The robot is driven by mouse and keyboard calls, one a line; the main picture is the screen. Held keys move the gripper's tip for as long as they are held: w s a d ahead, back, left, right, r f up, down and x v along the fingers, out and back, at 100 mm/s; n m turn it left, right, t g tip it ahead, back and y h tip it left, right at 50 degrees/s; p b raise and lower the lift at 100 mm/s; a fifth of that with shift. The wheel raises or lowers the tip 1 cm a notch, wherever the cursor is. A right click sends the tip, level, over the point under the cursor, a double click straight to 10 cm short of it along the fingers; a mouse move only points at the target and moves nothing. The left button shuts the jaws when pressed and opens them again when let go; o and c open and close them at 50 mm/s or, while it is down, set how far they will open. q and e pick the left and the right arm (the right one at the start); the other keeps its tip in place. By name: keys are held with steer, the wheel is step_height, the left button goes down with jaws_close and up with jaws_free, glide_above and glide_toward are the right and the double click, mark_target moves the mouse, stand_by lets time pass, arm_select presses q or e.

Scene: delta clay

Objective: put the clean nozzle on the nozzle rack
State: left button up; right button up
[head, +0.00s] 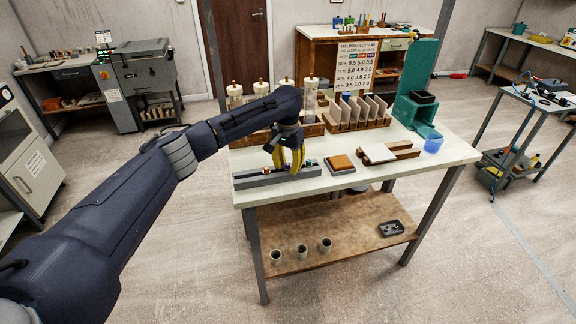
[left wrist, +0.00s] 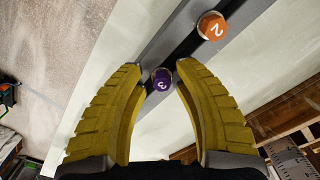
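The nozzle rack (head: 252,181) is a long grey bar with a dark slot, lying along the front left of the white-topped table. My left gripper (head: 289,168) points down over it. In the left wrist view the yellow fingers (left wrist: 160,68) stand apart, with a purple nozzle (left wrist: 162,79) marked 3 between their tips and small gaps beside it. An orange nozzle (left wrist: 212,26) marked 2 sits on the same grey bar (left wrist: 172,42), farther up. A greenish nozzle (head: 309,163) shows at the rack's right end. I cannot tell which nozzle is clean. My right gripper is not in view.
Right of the rack lie a brown-topped block (head: 340,162) and a pale tile (head: 378,153). Behind stand clear cylinders (head: 235,95), a wooden rack of slabs (head: 350,117) and a teal machine (head: 415,95). The table's front edge is clear.

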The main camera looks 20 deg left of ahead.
arm_select(q)
steer(key=shift+r, duration=0.1)
step_height(320, 180, up, 12)
stand_by(0.6)
steer(key=shift+a, duration=0.1)
